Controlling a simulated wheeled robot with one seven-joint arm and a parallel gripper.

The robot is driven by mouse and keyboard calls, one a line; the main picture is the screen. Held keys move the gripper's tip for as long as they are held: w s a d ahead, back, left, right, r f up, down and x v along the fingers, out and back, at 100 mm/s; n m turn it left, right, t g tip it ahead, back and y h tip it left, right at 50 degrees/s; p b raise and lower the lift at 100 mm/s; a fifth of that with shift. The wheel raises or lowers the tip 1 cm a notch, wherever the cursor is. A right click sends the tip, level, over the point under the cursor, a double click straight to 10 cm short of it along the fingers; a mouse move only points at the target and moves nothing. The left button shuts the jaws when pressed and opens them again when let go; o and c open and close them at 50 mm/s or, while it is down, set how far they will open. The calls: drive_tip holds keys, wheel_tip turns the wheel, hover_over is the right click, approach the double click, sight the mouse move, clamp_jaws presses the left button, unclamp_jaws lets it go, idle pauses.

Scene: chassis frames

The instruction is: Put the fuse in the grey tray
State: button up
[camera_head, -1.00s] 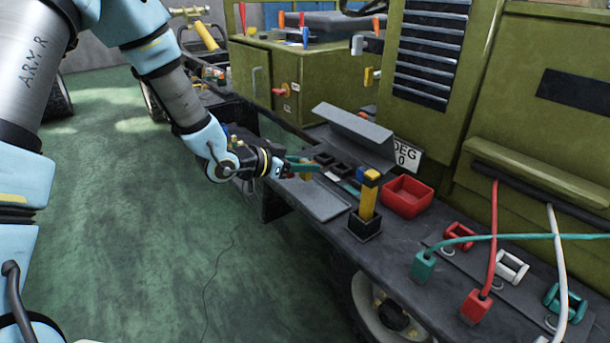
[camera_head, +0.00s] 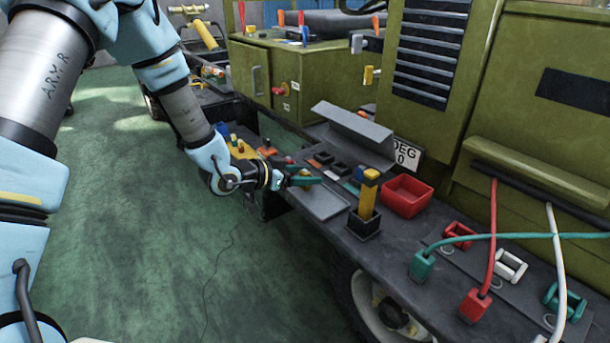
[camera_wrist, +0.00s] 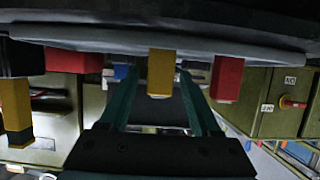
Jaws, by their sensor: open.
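My gripper (camera_head: 312,181) is at the left edge of the bench in the head view, with its teal fingers open. In the wrist view, a yellow block, apparently the fuse (camera_wrist: 160,73), shows between the two fingers (camera_wrist: 160,98). I cannot tell whether either finger touches it. In the head view a small yellow part (camera_head: 306,172) shows at the fingers, mostly hidden. A red block (camera_wrist: 226,78) is just right of the fingers in the wrist view. The flat grey tray (camera_head: 325,204) lies empty on the bench, to the right of and below my gripper.
Black sockets (camera_head: 340,168) lie behind the tray, below a raised grey cover (camera_head: 352,128). A yellow block stands upright in a black holder (camera_head: 364,224) right of the tray. A red bin (camera_head: 408,196) is behind it. Cabled plugs (camera_head: 474,306) occupy the right.

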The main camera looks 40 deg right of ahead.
drive_tip(key=shift+r, duration=0.1)
drive_tip(key=shift+a+r, duration=0.1)
drive_tip(key=shift+a, duration=0.05)
drive_tip(key=s+b+v, duration=0.1)
drive_tip(key=v, duration=1.1)
drive_tip(key=w+a+n+t+y, duration=0.7)
drive_tip(key=w+a, duration=0.7)
drive_tip(key=a, duration=0.4)
drive_tip(key=s+a+n+g+y, duration=0.25)
drive_tip(key=a+n+y, duration=0.3)
drive_tip(key=a, duration=0.75)
drive_tip(key=s+a+r+n+g, duration=0.2)
drive_tip(key=s+a+n, duration=0.3)
drive_tip(key=s+a, duration=0.2)
drive_tip(key=shift+s+r+y, duration=0.3)
drive_tip(key=shift+s+y, duration=0.05)
drive_tip(key=shift+s, duration=0.35)
